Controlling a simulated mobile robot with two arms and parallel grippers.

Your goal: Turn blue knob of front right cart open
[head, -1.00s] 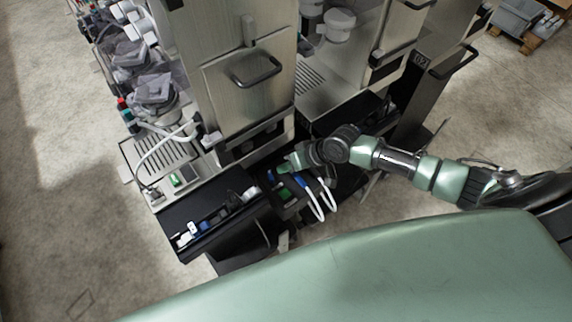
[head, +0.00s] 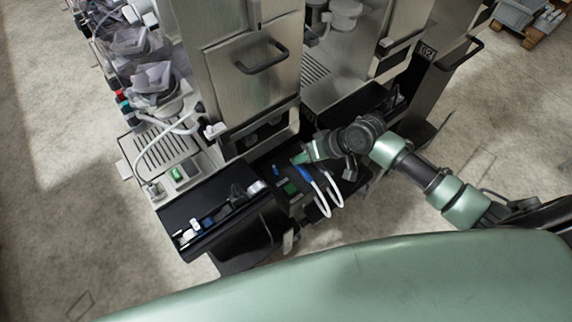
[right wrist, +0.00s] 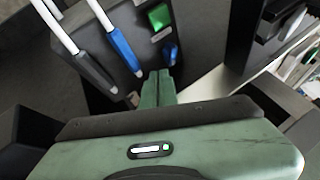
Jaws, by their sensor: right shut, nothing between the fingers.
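A small blue knob (head: 276,171) sits on the dark panel of the cart, beside a green block (head: 290,188). In the right wrist view, the blue knob (right wrist: 170,53) is just beyond my fingertips, below the green block (right wrist: 159,16). My right gripper (head: 299,158) is over this panel, to the right of the knob. Its green fingers (right wrist: 158,80) are together and empty, with a small gap in the picture between them and the knob. I cannot tell whether they touch it. My left gripper is not in view.
A black tray with small parts (head: 205,222) juts out at the left. Tall metal cabinets (head: 250,85) stand behind. Open floor (head: 500,130) lies at the right.

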